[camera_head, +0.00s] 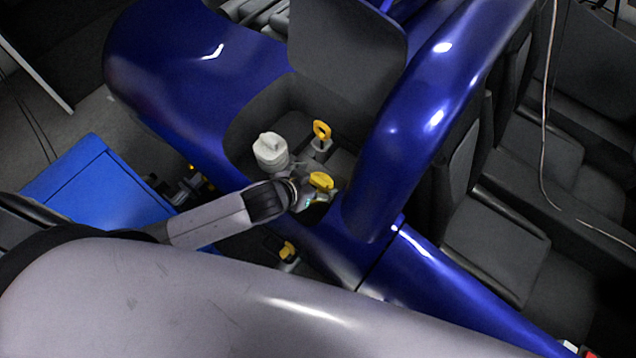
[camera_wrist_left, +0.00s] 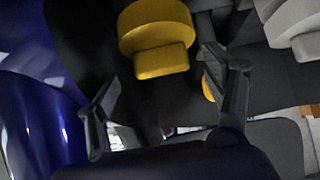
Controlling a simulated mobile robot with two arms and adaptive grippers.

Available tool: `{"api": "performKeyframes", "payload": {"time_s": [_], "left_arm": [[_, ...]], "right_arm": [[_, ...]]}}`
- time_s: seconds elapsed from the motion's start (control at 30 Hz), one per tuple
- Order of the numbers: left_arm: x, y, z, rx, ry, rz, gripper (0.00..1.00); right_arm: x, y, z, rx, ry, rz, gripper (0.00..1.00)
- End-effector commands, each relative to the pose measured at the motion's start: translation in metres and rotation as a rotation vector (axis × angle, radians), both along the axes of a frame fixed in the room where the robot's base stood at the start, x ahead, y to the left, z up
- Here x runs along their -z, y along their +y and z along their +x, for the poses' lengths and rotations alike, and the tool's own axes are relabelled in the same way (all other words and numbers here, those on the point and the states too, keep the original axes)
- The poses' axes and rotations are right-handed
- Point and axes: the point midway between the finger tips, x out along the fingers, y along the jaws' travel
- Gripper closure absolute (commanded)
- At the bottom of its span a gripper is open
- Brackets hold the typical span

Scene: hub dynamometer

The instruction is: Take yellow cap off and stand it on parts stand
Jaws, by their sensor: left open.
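The yellow cap (camera_head: 321,181) sits in the dark recess of the blue bodywork, just at the end of my left arm. My left gripper (camera_head: 307,194) is beside it, partly hidden by its own wrist. In the left wrist view the yellow cap (camera_wrist_left: 155,30) has a round top and a blocky grip. It lies just beyond the two spread fingers of my left gripper (camera_wrist_left: 163,72), with nothing held between them. A flat-topped blue box (camera_head: 85,190) stands on the floor at the left; I cannot tell whether it is the parts stand. My right gripper is not in view.
A white capped reservoir (camera_head: 270,150) and a yellow ring handle (camera_head: 321,130) are close behind the cap. A curved blue body panel (camera_head: 410,120) rises just right of it. Another yellow part (camera_head: 287,250) is lower down. Dark seats (camera_head: 490,250) fill the right.

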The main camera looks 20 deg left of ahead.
Motion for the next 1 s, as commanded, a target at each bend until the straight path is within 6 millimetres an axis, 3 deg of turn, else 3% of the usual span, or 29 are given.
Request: {"api": "performKeyframes", "payload": {"time_s": [0.17,0.5,0.83,1.0], "left_arm": [[0.006,-0.002,0.007,0.000,-0.001,0.000,0.25],[0.036,-0.010,0.034,0.000,-0.002,-0.001,0.25],[0.041,-0.011,0.037,0.001,0.000,-0.001,0.25],[0.041,-0.011,0.037,0.001,0.000,-0.001,0.35]], "right_arm": [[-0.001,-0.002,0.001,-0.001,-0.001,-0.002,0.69],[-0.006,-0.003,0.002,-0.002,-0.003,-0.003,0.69],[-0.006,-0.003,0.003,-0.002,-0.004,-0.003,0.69],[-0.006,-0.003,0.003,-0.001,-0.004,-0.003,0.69]]}}
